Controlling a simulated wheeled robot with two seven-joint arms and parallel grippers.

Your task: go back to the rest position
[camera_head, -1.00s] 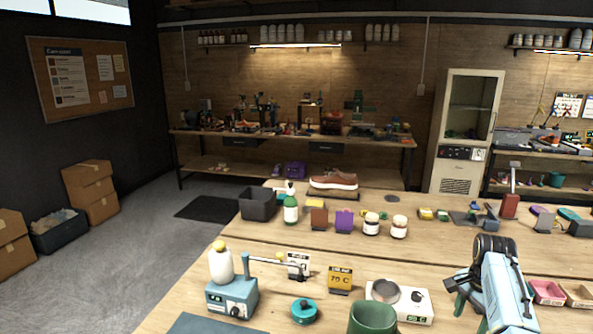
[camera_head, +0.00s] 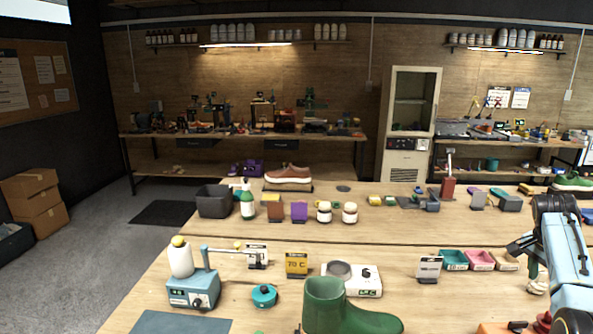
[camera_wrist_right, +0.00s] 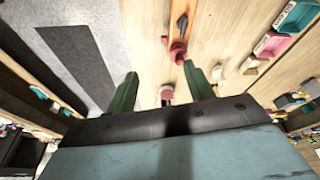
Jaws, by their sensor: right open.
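My right gripper (camera_head: 524,246) is at the right of the head view, above the table (camera_head: 420,238), on a light blue arm. In the right wrist view its two green fingers (camera_wrist_right: 160,90) stand apart with nothing held between them. An orange item with a red knob (camera_wrist_right: 178,48) lies beyond the fingers there. My left gripper is not in view.
A green boot (camera_head: 345,312) stands at the table's front edge. A blue device with a white bottle (camera_head: 194,289) is at the front left. Small coloured trays (camera_head: 480,260) lie close to my right arm. A brown shoe (camera_head: 288,175) sits at the back.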

